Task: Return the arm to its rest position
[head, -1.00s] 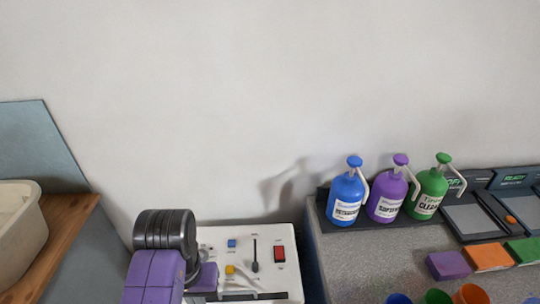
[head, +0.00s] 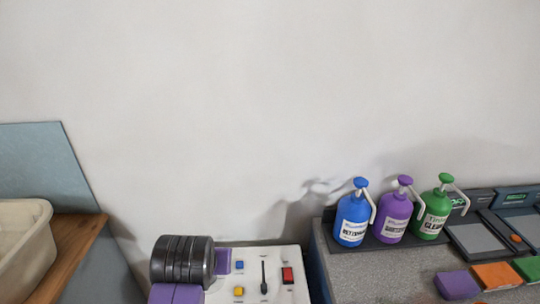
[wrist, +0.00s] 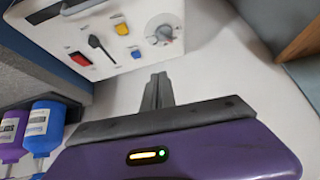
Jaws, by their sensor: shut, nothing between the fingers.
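My arm (head: 182,262), purple with a dark ribbed joint, rises at the lower left of the head view, in front of the white control panel. In the wrist view my gripper (wrist: 158,92) has its dark fingers together, with nothing between them. The fingers point toward the pale wall and hang clear of any object. The white control panel (wrist: 130,20) lies beyond them at the top, with a red switch, a black lever, yellow and blue buttons and a dial. In the head view the panel (head: 250,262) is partly hidden by my arm.
Blue (head: 352,218), purple (head: 395,215) and green (head: 434,212) pump bottles stand on the grey counter (head: 350,280) at right. Purple, orange and green blocks (head: 495,275) lie near scales. A cream tub (head: 25,245) sits on a wooden top (head: 75,245) at left. The wall above is clear.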

